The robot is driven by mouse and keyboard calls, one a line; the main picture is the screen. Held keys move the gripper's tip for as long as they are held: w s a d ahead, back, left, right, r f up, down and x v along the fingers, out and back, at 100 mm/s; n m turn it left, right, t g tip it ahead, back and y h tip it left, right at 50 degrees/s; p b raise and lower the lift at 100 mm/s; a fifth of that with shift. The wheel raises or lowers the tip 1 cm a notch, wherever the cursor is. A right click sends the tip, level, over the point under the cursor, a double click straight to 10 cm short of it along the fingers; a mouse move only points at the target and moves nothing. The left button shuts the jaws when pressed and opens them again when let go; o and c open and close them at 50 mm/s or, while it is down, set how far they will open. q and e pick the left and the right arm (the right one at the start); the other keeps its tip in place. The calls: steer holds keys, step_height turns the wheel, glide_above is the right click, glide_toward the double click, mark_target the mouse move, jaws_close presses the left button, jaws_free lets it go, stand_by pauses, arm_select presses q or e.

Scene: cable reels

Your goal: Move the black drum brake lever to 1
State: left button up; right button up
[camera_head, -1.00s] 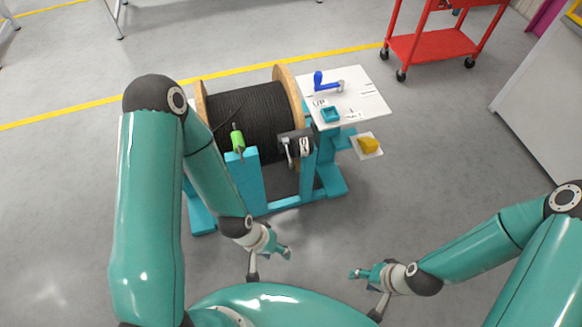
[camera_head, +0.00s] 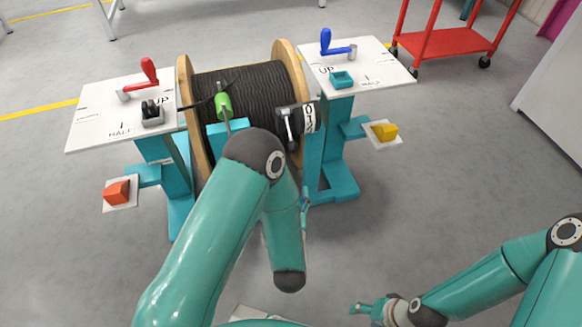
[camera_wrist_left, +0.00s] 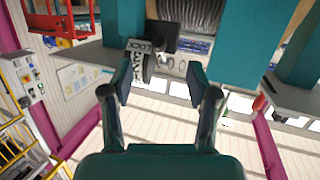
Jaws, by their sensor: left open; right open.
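The black cable drum (camera_head: 240,85) stands between two wooden flanges. The brake's black box (camera_head: 290,120) sits at its front right, with a grey lever (camera_head: 289,132) hanging down and a white marked plate (camera_head: 310,117) to its right. My left gripper (camera_head: 304,207) is mostly hidden behind my left arm, below and in front of the lever. In the left wrist view my left gripper (camera_wrist_left: 160,72) is open and empty, with the lever (camera_wrist_left: 148,68) and marked plate (camera_wrist_left: 137,52) beyond its fingers. My right gripper (camera_head: 366,308) is open and empty, low over the floor.
A white panel with a red crank (camera_head: 149,72) stands left of the drum, another with a blue crank (camera_head: 325,43) stands right. A green handle (camera_head: 223,105) is in front of the drum. Orange (camera_head: 117,192) and yellow (camera_head: 384,131) blocks sit on side plates. A red cart (camera_head: 450,45) stands behind.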

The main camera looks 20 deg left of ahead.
arm_select(q)
steer(key=t+y+b, duration=0.1)
steer(key=t+b, duration=0.1)
glide_toward(290, 134)
steer(key=w+f, duration=0.1)
steer(key=w, duration=0.1)
steer(key=w+f, duration=0.1)
steer(key=w, duration=0.1)
steer(key=w+a+f, duration=0.1)
steer(key=w, duration=0.1)
steer(key=shift+p, duration=0.3)
steer(key=shift+w+a, duration=0.25)
steer(key=shift+w, duration=0.25)
arm_select(e)
steer(key=shift+f, duration=1.6)
